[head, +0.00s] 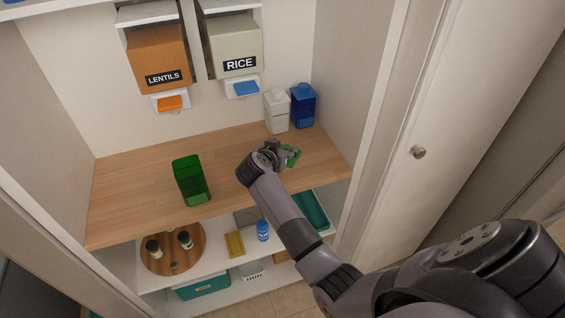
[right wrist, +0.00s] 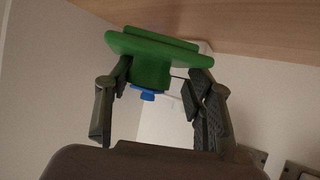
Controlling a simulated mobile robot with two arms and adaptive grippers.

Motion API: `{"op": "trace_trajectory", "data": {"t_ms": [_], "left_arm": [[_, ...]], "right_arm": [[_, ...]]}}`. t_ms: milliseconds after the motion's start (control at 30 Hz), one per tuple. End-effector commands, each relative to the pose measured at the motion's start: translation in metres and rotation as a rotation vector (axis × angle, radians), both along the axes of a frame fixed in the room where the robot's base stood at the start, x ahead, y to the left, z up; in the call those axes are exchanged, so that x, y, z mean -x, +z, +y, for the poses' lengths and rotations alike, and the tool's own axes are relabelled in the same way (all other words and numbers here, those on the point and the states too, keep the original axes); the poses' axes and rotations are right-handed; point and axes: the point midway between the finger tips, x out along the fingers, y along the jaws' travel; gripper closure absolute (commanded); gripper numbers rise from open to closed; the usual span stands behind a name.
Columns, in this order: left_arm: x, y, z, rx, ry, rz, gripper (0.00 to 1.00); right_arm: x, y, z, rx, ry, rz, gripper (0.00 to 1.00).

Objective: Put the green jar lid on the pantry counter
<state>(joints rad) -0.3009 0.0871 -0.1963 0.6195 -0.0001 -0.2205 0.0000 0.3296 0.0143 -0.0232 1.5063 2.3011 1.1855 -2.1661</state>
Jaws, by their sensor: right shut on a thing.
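The green jar lid (head: 293,157) is between the fingers of my right gripper (head: 278,152), over the right part of the wooden pantry counter (head: 130,190). In the right wrist view, my right gripper (right wrist: 155,78) is shut on the narrower part of the green lid (right wrist: 160,47). The counter (right wrist: 240,22) fills the top of that view, close to the lid's wide plate. I cannot tell whether lid and counter touch. A green jar (head: 191,180) stands on the counter left of my gripper. My left gripper is out of view.
A white jar (head: 277,112) and a blue jar (head: 303,106) stand at the back right of the counter. LENTILS (head: 160,60) and RICE (head: 235,45) dispensers hang above. The shelf below holds a round wooden tray (head: 165,265). The counter's left part is clear.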

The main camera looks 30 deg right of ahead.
Motion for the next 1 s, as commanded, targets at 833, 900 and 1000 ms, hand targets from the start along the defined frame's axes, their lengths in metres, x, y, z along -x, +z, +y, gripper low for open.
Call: {"op": "trace_trajectory", "data": {"t_ms": [833,900,1000], "left_arm": [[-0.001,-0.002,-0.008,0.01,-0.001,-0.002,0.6],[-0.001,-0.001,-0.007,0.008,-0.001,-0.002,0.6],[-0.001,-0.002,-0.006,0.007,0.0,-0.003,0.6]], "right_arm": [[0.0,-0.061,0.0,0.0,0.0,-0.001,0.79],[0.0,-0.064,0.0,0.001,-0.001,-0.001,0.79],[0.0,-0.063,0.0,0.0,0.0,-0.001,0.45]]}}
